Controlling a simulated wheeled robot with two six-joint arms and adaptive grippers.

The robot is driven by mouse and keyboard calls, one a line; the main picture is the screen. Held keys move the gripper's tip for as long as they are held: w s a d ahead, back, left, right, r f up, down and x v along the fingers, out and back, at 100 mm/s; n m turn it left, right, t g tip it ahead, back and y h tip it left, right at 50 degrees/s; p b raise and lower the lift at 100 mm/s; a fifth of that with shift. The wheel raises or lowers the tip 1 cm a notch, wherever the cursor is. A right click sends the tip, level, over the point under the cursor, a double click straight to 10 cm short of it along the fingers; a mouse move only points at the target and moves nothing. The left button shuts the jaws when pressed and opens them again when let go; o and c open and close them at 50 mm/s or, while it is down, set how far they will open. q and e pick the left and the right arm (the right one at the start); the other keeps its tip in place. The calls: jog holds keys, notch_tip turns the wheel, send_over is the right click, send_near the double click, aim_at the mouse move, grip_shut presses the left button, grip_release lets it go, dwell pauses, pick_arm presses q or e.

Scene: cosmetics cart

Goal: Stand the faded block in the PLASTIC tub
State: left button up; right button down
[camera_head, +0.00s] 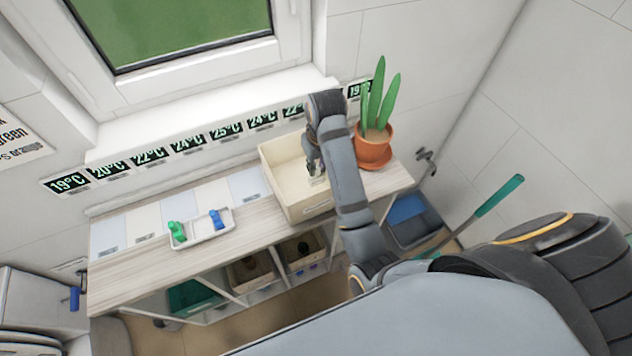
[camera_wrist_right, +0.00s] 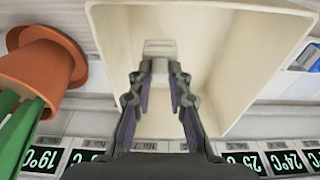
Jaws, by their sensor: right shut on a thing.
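A large cream bin (camera_head: 277,187) stands on the wooden bench. My right gripper (camera_head: 315,167) reaches down into it. In the right wrist view the gripper (camera_wrist_right: 160,70) is shut on a small pale whitish block (camera_wrist_right: 159,47), held at the fingertips against the bin's (camera_wrist_right: 225,45) cream inside. Whether the block touches the bin floor I cannot tell. Under the bench are a green tub (camera_head: 187,297), a beige tub (camera_head: 246,277) and another beige tub (camera_head: 302,250). I cannot read which is the PLASTIC tub. My left gripper is not in view.
A potted plant (camera_head: 373,150) stands close to the right of my right arm. A blue-and-grey bin (camera_head: 410,225) and a green-handled tool (camera_head: 498,195) are at right.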

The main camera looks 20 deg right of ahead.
aim_at(317, 173)
jog(key=f+b, duration=0.1)
jog(key=f, duration=0.1)
jog(key=f+b, duration=0.1)
jog(key=b, duration=0.1)
jog(key=shift+s+a+f, duration=0.1)
jog(key=shift+a+f, duration=0.1)
jog(key=shift+f, duration=0.25)
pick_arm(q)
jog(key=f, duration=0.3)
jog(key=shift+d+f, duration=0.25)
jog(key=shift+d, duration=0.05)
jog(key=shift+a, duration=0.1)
pick_arm(e)
jog(key=c, duration=1.3)
grip_release()
jog(key=shift+r, duration=0.5)
pick_arm(q)
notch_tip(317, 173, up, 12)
jog(key=p, duration=1.2)
pick_arm(e)
jog(key=r, duration=0.3)
jog(key=s+r, duration=0.1)
jog(key=r, duration=0.7)
jog(key=shift+s+d+r, duration=0.15)
jog(key=shift+s, duration=0.2)
